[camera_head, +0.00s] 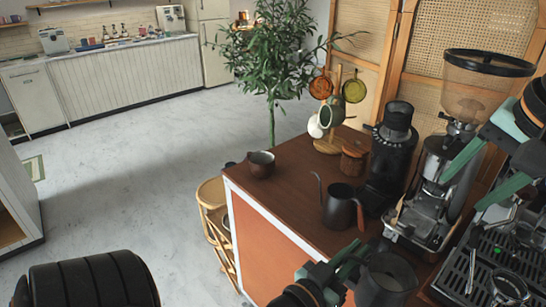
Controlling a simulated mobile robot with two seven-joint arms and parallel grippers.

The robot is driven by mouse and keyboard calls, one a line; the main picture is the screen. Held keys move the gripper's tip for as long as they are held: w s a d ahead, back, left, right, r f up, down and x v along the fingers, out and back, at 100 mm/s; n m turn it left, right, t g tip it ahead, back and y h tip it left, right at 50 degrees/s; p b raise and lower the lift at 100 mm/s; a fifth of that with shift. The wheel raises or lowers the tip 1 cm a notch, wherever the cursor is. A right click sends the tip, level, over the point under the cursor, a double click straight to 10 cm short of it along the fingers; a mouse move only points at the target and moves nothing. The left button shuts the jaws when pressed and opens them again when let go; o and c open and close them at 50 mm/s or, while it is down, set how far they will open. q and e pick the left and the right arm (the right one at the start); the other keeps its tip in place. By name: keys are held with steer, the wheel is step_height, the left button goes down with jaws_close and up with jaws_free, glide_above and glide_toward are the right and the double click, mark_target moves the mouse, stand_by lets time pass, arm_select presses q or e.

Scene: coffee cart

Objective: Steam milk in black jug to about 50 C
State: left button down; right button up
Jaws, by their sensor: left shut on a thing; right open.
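The black jug (388,282) is at the bottom right, near the front of the counter. My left gripper (352,262) is shut on its left side, and the jug looks upright. I cannot see what is inside it. My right gripper (482,174) is open and empty, above and to the right of the jug, in front of the espresso machine (490,262). The machine is cut off by the right edge. My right arm covers part of it, and I cannot make out the steam wand clearly.
A gooseneck kettle (340,208) stands behind the jug. A black grinder (392,155) and a larger hopper grinder (440,175) stand behind and to the right. A dark bowl (260,164), a wooden pot (353,160) and a mug tree (329,145) are further back. The counter's left part is mostly clear.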

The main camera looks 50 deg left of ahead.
mark_target(391, 281)
steer(key=w+d+r+t+h, duration=0.3)
steer(key=w+d+r, duration=0.1)
steer(key=d+r, duration=0.35)
arm_select(q)
steer(key=shift+w+d+r, duration=0.1)
steer(key=shift+w+r, duration=0.1)
arm_select(e)
steer(key=shift+n, duration=0.3)
steer(key=shift+x, duration=3.1)
arm_select(q)
steer(key=shift+d, duration=0.1)
arm_select(e)
steer(key=shift+a, duration=0.2)
